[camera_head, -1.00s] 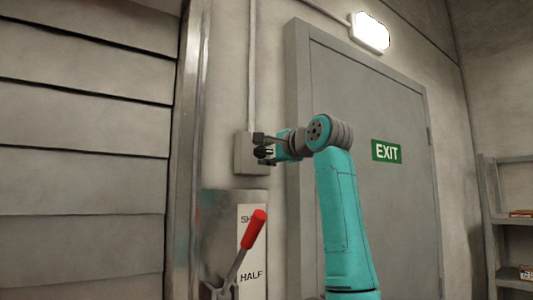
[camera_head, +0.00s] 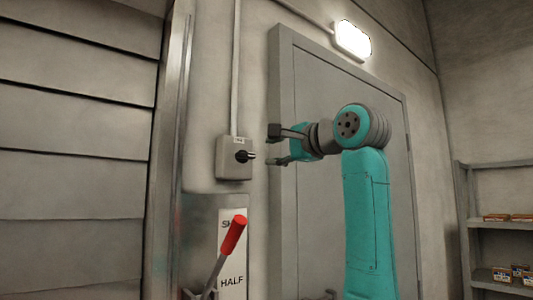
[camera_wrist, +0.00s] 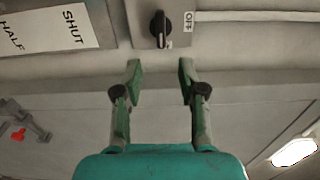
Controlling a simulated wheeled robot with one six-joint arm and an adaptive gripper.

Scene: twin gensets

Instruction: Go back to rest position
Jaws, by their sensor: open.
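My gripper (camera_head: 273,148) is open and empty, in front of the door frame. It points left toward a grey switch box (camera_head: 234,160) on the wall and stands apart from it. The box carries a black rotary knob (camera_head: 243,156). In the wrist view the open fingers (camera_wrist: 158,78) point up toward the knob (camera_wrist: 160,28), with a clear gap between them and the box.
A lever with a red handle (camera_head: 233,234) stands below the box beside a SHUT/HALF label (camera_head: 232,262). A grey door (camera_head: 350,90) is behind my arm. A shelf (camera_head: 490,223) with small boxes stands at the right. A lit lamp (camera_head: 352,40) hangs above the door.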

